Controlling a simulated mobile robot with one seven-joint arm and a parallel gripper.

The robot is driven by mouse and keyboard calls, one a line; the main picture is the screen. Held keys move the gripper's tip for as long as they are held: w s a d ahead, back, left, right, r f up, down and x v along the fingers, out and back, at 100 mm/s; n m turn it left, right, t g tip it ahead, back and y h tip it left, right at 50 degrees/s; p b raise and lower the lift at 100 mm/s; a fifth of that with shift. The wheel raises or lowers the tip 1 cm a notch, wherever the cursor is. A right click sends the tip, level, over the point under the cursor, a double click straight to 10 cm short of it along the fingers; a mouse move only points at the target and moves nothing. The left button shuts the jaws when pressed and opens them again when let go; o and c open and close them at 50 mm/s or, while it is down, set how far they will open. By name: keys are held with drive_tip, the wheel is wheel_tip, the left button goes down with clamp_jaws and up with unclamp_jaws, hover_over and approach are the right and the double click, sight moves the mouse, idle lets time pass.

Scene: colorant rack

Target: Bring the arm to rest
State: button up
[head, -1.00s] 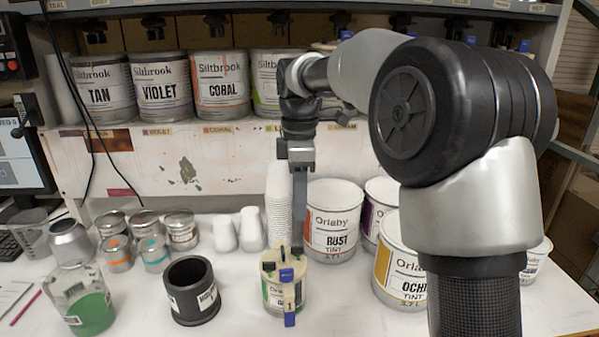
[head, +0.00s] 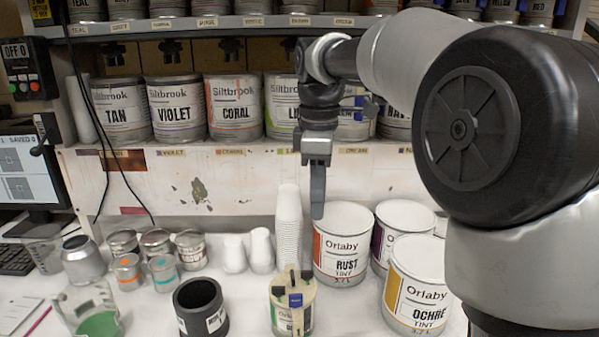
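My gripper (head: 317,214) points straight down in the head view, with its dark fingers seen edge-on as a single bar. I cannot tell whether they are open or shut, and nothing shows hanging from them. My arm reaches in from the right and hides part of the shelf and bench.
A stack of white cups (head: 289,228) stands just left of my gripper. The Ochre tin (head: 414,288) is at right. A black cup (head: 200,308) and several small tins stand left. Behind is a shelf with Siltbrook tins (head: 176,108); another shelf is above.

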drive_tip(key=s+d+r+m+t+p, duration=0.1)
drive_tip(key=s+d+m, duration=0.25)
drive_tip(key=s, duration=0.35)
drive_tip(key=s+d+r+m+t+p, duration=0.1)
drive_tip(key=s+d+r+m+t, duration=0.15)
drive_tip(key=s+m, duration=0.35)
drive_tip(key=s+d+f+m+t+p, duration=0.1)
drive_tip(key=s+d+f+m, duration=0.2)
drive_tip(key=s+f+m, duration=0.3)
drive_tip(key=s, duration=0.4)
drive_tip(key=shift+s+f, duration=0.15)
drive_tip(key=shift+f, duration=0.05)
